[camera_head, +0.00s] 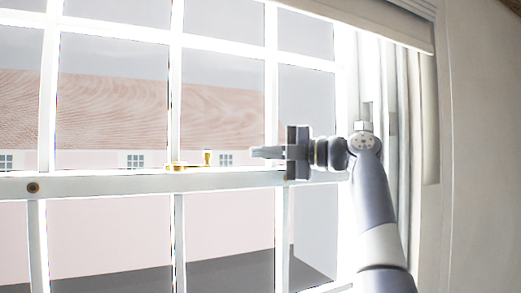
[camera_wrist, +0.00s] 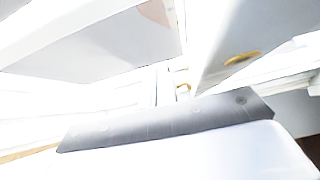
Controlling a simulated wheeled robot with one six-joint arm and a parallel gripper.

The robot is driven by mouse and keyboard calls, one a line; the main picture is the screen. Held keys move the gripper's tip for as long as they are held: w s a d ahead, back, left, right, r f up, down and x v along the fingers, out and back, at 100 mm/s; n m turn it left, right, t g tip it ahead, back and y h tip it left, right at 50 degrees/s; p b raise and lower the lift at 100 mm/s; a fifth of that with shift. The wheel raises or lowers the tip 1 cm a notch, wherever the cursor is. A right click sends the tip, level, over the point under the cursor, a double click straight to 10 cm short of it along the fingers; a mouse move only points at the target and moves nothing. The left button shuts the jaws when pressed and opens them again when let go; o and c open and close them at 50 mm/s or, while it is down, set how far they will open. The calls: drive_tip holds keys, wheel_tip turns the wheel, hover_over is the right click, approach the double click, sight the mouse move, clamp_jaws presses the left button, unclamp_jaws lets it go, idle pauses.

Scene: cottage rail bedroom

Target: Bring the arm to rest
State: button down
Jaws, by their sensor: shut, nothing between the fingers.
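My gripper (camera_head: 262,152) is shut and empty in the head view. It points left, level with the middle rail of the window (camera_head: 120,183), near the rail's right part. My arm rises from the lower right and bends left at the wrist. A brass latch (camera_head: 190,164) sits on the rail, left of my fingertips and apart from them. The wrist view is very bright; a grey plate of my gripper crosses its lower part, and the fingertips cannot be made out there.
The white window frame (camera_head: 352,100) stands close behind my wrist. A pale blind (camera_head: 385,22) hangs along the top right. A plain wall (camera_head: 485,160) fills the right side. A house shows outside the panes.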

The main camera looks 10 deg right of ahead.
drive_tip(key=shift+s+a+f+b, duration=0.1)
drive_tip(key=shift+s+a+b, duration=0.1)
drive_tip(key=shift+b, duration=0.1)
drive_tip(key=s+a+b, duration=0.3)
drive_tip(key=s+a, duration=0.2)
drive_tip(key=a, duration=0.2)
drive_tip(key=shift+s+a+b, duration=0.15)
drive_tip(key=shift+a+b, duration=0.1)
drive_tip(key=shift+b, duration=0.05)
idle(0.4)
